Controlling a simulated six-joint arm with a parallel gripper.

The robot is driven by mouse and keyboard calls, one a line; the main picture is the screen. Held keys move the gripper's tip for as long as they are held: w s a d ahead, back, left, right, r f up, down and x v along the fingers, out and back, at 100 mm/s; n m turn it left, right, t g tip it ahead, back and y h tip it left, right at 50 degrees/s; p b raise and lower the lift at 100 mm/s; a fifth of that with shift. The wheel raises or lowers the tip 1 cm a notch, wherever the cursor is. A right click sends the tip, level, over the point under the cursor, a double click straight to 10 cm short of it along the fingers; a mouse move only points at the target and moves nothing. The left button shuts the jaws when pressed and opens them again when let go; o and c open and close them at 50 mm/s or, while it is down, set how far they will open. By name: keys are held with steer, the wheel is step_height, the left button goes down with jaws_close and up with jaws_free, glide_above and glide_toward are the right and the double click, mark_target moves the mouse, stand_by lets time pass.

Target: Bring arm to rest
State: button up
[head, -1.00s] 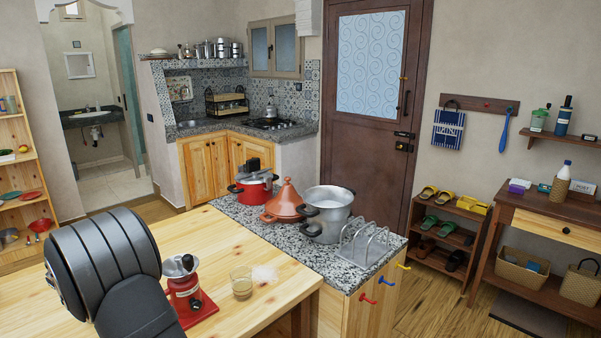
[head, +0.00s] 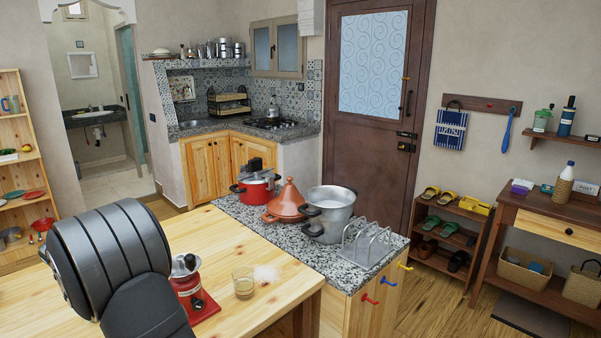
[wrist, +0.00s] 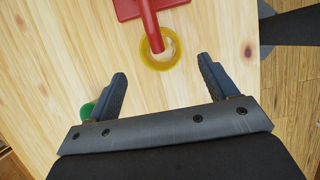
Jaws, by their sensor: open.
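My gripper (wrist: 162,67) shows in the wrist view with its two dark fingers spread apart and nothing between them. It is above the pale wooden table (wrist: 80,45). Beyond the fingertips is a yellow ring-shaped thing (wrist: 150,63), with the end of a red bar (wrist: 150,25) over it. In the head view my dark arm link fills the lower left and hides part of the table (head: 230,222). The gripper itself does not show there.
A red device (head: 186,280) with a metal top and a glass (head: 243,283) stand close to the right of my arm. A red pot (head: 256,188), a tagine (head: 287,200) and a steel pot (head: 328,212) stand on the granite counter. In the wrist view a green thing (wrist: 87,110) is partly hidden by the left finger.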

steer(key=x, duration=0.8)
steer(key=s+a, duration=0.1)
steer(key=s+a+r, duration=0.1)
steer(key=s+a, duration=0.1)
steer(key=shift+r, duration=0.35)
step_height(320, 180, up, 14)
steer(key=w+a+f+m+g+y, duration=0.1)
steer(key=w+a+f+m+g, duration=0.2)
steer(key=m, duration=2)
steer(key=shift+w+f+g+y, duration=0.4)
steer(key=shift+w+f+g, duration=0.25)
steer(key=shift+w+g, duration=1.8)
steer(key=shift+w+t, duration=0.25)
